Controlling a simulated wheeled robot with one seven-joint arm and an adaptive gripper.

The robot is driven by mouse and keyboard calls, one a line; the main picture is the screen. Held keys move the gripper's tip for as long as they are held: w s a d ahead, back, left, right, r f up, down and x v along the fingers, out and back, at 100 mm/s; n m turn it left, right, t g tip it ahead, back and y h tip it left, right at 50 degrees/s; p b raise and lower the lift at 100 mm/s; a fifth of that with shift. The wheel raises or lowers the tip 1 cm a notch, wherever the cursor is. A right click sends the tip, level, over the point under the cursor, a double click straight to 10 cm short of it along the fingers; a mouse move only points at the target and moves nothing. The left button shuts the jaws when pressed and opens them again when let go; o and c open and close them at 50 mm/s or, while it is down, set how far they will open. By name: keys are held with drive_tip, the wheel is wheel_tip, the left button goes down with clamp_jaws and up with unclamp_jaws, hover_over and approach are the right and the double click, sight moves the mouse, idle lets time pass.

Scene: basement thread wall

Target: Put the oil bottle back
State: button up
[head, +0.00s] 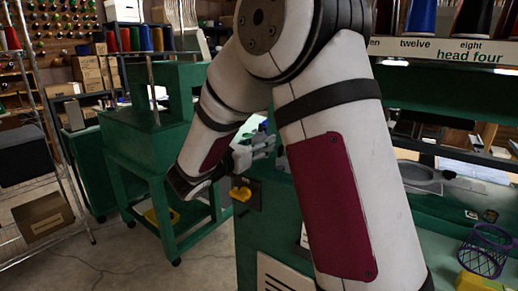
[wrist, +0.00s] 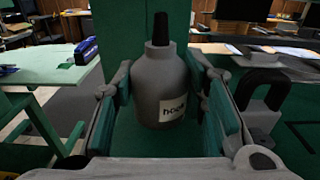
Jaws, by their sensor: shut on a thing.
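The oil bottle (wrist: 160,85) is grey with a black nozzle and a pale label that seems to read "hook". It stands upright in the wrist view, between the two fingers of my gripper (wrist: 162,72). My gripper is shut on it, one finger on each side. In the head view my gripper (head: 262,150) is beside the green machine, partly behind my own arm. I cannot make out the bottle there. The bottle's base and what lies beneath it are hard to tell.
A green machine stand (head: 150,150) is at left in the head view. In the wrist view a blue stapler-like object (wrist: 87,50) lies on a pale table at left.

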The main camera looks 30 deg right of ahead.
drive_tip(key=shift+f, duration=0.5)
drive_tip(key=shift+f, duration=0.15)
drive_tip(key=shift+f, duration=0.15)
drive_tip(key=o, duration=1.2)
drive_tip(key=shift+r, duration=0.3)
drive_tip(key=v, duration=1.2)
